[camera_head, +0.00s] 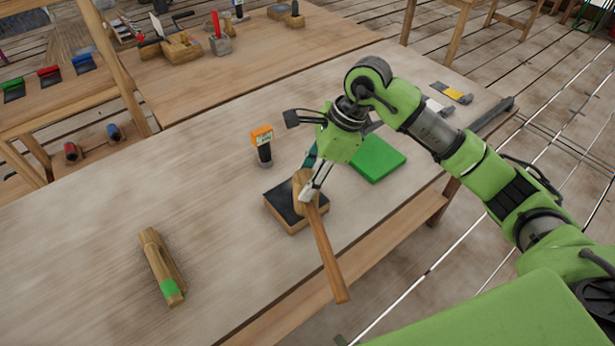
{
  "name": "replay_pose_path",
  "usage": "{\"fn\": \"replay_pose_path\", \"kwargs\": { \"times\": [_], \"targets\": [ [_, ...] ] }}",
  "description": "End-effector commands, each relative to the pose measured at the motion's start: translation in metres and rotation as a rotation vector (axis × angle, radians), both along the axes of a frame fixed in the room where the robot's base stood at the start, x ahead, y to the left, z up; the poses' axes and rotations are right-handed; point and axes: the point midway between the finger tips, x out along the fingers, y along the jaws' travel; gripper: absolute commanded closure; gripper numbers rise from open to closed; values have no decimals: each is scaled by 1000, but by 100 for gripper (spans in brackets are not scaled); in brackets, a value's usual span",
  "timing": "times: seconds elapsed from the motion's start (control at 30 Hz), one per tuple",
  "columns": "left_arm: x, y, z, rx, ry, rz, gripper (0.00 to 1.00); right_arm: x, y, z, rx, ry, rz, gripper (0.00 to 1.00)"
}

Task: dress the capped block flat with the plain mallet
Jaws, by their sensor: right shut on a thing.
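My right gripper (312,180) is shut on a wooden mallet with no visible colour band. The mallet's bare handle (328,255) slants down towards the table's front edge. Its head (300,185) is over a square wooden block with a dark top (280,204); whether they touch I cannot tell. Part of the block is hidden by the mallet and gripper. An upright dark piece with an orange, labelled cap (262,142) stands just behind the block. Which of these is the capped block is not clear. My left gripper is not in view.
A green square pad (377,158) lies right of the block. A wooden piece with a green band (163,268) lies at the table's left front. A yellow-and-grey tool (452,92) lies at the far right. The table between the banded piece and the block is clear.

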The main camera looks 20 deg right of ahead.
Motion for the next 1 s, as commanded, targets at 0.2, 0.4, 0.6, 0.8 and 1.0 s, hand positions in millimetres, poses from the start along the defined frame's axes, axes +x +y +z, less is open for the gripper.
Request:
{"fn": "replay_pose_path", "kwargs": {
  "times": [0.2,0.4,0.6,0.8,1.0],
  "targets": [
    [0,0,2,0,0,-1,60,1,0,4,2,-3,0,100],
    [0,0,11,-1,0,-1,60,1,0,22,2,-4,1,100],
    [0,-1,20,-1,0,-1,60,1,0,43,2,-4,1,100],
    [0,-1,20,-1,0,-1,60,0,0,44,1,-3,0,100],
    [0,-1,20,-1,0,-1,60,0,0,43,2,-3,0,100]
  ]
}}
